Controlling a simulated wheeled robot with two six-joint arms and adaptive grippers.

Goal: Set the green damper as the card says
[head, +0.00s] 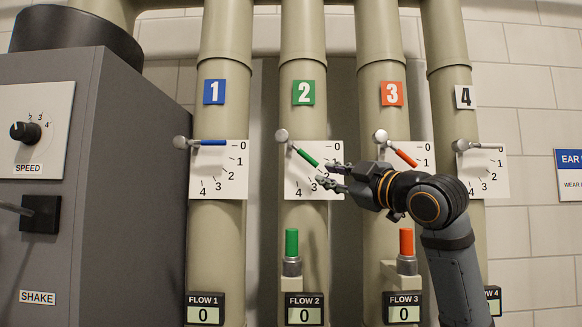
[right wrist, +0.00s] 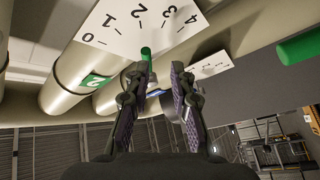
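The green damper is a lever (head: 306,157) on pipe 2. It slants down to the right from its round pivot (head: 282,135), roughly toward the 2 on its white dial (head: 295,184); the exact mark is hard to read. My right gripper (head: 328,174) is at the lever's tip, its fingers apart. In the right wrist view the green tip (right wrist: 147,55) shows by the gap between the open fingers (right wrist: 156,75), close to the left finger. I cannot tell whether they touch. The FLOW 2 display (head: 304,314) reads 0. No setting card shows. My left gripper is out of view.
The blue lever (head: 210,142) lies level at 0. The orange lever (head: 406,158) slants down beside my right arm. A green cylinder (head: 291,243) and an orange cylinder (head: 406,242) stand below on brackets. A grey machine (head: 120,190) with SPEED and SHAKE controls fills the left.

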